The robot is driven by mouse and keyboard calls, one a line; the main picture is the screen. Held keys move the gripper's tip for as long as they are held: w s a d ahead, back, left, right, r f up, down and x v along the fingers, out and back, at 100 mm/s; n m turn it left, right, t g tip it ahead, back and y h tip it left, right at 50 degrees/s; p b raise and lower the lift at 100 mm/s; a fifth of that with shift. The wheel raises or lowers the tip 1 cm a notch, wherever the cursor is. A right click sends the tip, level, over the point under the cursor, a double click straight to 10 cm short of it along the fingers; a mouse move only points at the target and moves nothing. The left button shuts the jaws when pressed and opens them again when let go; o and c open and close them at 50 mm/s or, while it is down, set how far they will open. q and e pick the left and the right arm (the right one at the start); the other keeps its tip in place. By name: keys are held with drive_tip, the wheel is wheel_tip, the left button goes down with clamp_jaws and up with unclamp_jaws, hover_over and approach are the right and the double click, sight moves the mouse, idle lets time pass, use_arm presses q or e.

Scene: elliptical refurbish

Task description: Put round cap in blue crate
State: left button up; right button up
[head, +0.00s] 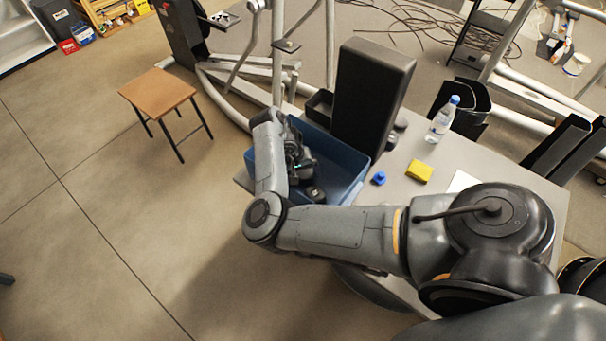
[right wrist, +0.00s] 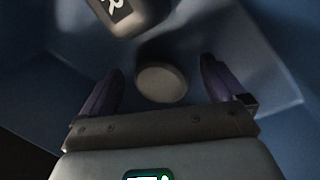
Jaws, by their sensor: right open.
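The blue crate (head: 345,163) stands at the left end of the grey table. My right gripper (head: 302,163) reaches down into it. In the right wrist view the crate's blue inside (right wrist: 255,60) surrounds my right gripper (right wrist: 162,67), whose two fingers are spread apart. A round, pale grey cap (right wrist: 162,82) lies in the crate between and just beyond the fingers, with gaps on both sides. In the head view I cannot make out the cap; my arm and gripper cover part of the crate. My left gripper is not in view.
A dark piece marked R (right wrist: 130,12) lies in the crate, also visible in the head view (head: 315,194). A tall black pad (head: 372,95) stands behind the crate. A blue knob (head: 379,178), yellow sponge (head: 419,171) and water bottle (head: 442,120) are on the table.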

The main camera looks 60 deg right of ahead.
drive_tip(key=p+v, duration=0.4)
drive_tip(key=v, duration=0.7)
drive_tip(key=shift+r, duration=0.2)
